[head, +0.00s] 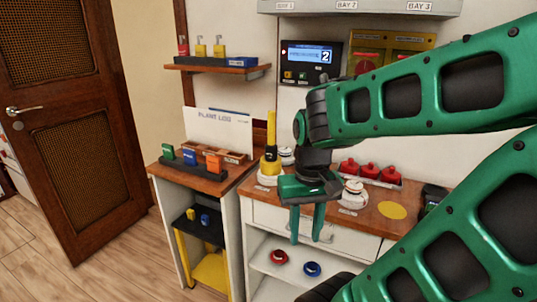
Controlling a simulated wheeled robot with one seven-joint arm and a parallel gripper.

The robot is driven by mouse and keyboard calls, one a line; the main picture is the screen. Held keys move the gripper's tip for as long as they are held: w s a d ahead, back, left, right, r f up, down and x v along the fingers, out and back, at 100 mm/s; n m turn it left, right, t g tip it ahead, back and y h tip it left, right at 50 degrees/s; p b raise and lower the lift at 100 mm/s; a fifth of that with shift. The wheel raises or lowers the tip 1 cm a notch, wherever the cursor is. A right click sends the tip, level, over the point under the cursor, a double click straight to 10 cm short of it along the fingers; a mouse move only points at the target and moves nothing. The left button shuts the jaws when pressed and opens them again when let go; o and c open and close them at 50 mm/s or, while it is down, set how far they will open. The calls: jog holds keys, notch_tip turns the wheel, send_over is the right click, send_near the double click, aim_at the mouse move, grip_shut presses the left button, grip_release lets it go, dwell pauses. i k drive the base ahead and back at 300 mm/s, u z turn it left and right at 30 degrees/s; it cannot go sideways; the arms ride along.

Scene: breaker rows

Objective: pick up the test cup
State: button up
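No object carries a readable "test cup" label, so I cannot tell for certain which one it is. A small white rounded vessel (353,195) stands on the wooden counter (378,218), right of my gripper, with a small label in front of it. Another white round item (287,156) is partly hidden behind my arm. My gripper (306,240) points down, its two green fingers apart with nothing seen between them. It appears in front of the counter's drawer face, left of the white vessel and apart from it.
Red domed items (368,170) sit in a tray behind the vessel. A yellow-and-black upright tool (270,145) stands left of my gripper. A yellow disc (392,210) marks the counter at right. Red (279,256) and blue (312,269) rings lie on the shelf below. My arm hides the right side.

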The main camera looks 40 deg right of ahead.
aim_at(271, 163)
jog(key=u, duration=2.1)
jog(key=i, duration=1.3)
jog(key=z, duration=3.75)
